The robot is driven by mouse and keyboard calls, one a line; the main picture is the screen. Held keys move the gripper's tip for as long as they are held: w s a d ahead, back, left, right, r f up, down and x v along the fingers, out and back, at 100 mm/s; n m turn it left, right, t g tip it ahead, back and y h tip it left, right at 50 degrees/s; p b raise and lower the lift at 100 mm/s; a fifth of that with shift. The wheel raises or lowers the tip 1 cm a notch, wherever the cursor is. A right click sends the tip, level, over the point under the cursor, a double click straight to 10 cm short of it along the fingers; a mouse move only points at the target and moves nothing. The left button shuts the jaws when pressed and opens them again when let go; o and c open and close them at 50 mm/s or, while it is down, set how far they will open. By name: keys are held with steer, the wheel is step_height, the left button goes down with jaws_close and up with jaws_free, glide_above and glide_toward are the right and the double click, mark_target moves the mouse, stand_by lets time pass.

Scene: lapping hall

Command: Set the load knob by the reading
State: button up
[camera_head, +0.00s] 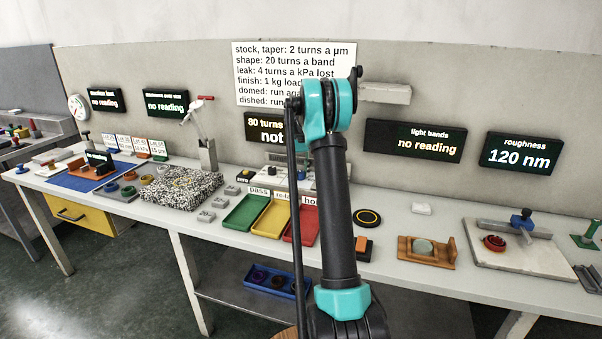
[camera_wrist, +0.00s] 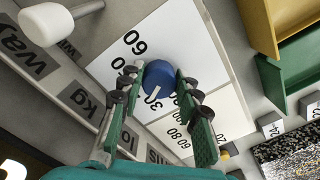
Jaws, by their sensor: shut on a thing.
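The load knob (camera_wrist: 160,76) is a round blue knob on a white dial plate (camera_wrist: 192,45), with the numbers 60 and 30 around it; one number is partly hidden. A white line on the knob points towards the 30. My gripper (camera_wrist: 156,82) is shut on the knob, one green finger on each side. The word kg shows on the panel edge beside it. The roughness display (camera_head: 519,153) reads 120 nm.
A white mushroom-shaped handle (camera_wrist: 48,22) stands near the dial. A second dial with small numbers (camera_wrist: 172,140) lies below it. Green (camera_head: 243,212), yellow (camera_head: 270,219) and red (camera_head: 306,227) trays stand by my arm. The light bands display (camera_head: 415,141) shows no reading.

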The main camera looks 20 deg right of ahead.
mark_target(299, 172)
steer(key=m, duration=0.6)
steer(key=shift+a, duration=0.1)
steer(key=m, duration=0.6)
steer(key=shift+w+a, duration=0.1)
steer(key=m, duration=0.6)
steer(key=shift+w, duration=0.1)
steer(key=m, duration=0.5)
steer(key=shift+w+m, duration=0.1)
steer(key=shift+m, duration=0.2)
steer(key=o, duration=1.2)
steer(key=shift+c, duration=0.2)
step_height(299, 172, up, 12)
